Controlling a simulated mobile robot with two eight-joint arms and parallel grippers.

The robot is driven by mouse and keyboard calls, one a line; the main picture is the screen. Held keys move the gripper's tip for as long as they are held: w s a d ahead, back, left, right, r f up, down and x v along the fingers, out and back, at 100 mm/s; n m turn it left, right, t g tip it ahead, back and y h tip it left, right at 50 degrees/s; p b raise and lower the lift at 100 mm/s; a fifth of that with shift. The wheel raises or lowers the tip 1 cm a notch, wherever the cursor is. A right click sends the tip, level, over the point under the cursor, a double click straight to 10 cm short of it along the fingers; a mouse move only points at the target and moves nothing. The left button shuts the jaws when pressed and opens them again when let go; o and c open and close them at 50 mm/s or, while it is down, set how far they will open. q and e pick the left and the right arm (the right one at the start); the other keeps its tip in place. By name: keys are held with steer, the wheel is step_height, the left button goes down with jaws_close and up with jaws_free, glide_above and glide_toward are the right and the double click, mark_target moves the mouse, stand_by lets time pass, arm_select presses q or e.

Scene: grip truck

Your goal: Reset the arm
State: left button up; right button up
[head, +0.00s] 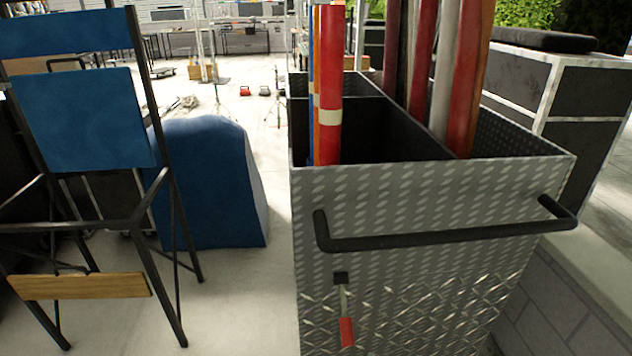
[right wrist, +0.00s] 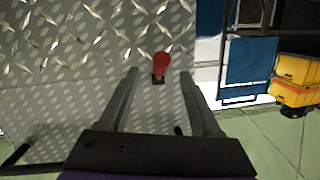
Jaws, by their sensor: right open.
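My right gripper (right wrist: 160,74) is open in the right wrist view, its two fingers spread and nothing held between them. It faces the diamond-plate wall of a metal cart (right wrist: 75,100). A small red-handled latch (right wrist: 161,62) on that wall shows between the fingertips; I cannot tell whether they touch it. In the head view the same cart (head: 420,205) stands at centre right, with the latch (head: 346,330) hanging low on its front. Neither gripper shows in the head view, and my left gripper is in no view.
The cart has a black bar handle (head: 440,240) and holds upright red, blue and grey rolls (head: 330,85). A blue folding chair (head: 100,120) and a blue covered object (head: 205,185) stand left. Yellow cases (right wrist: 297,85) show at right in the wrist view. Pale floor (head: 245,310) lies between.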

steer(key=s+d+f+g+h, duration=0.1)
steer(key=s+d+f+g, duration=0.25)
steer(key=s+g, duration=0.3)
steer(key=s+d+f+g+h, duration=0.25)
steer(key=s+f+g, duration=0.2)
steer(key=s, duration=0.25)
arm_select(q)
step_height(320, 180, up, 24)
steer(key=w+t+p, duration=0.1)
steer(key=p, duration=2)
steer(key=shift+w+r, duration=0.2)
arm_select(e)
step_height(320, 180, up, 25)
steer(key=w, duration=0.1)
steer(key=shift+d+f+y, duration=0.15)
steer(key=shift+d+y, duration=0.2)
steer(key=shift+y, duration=0.1)
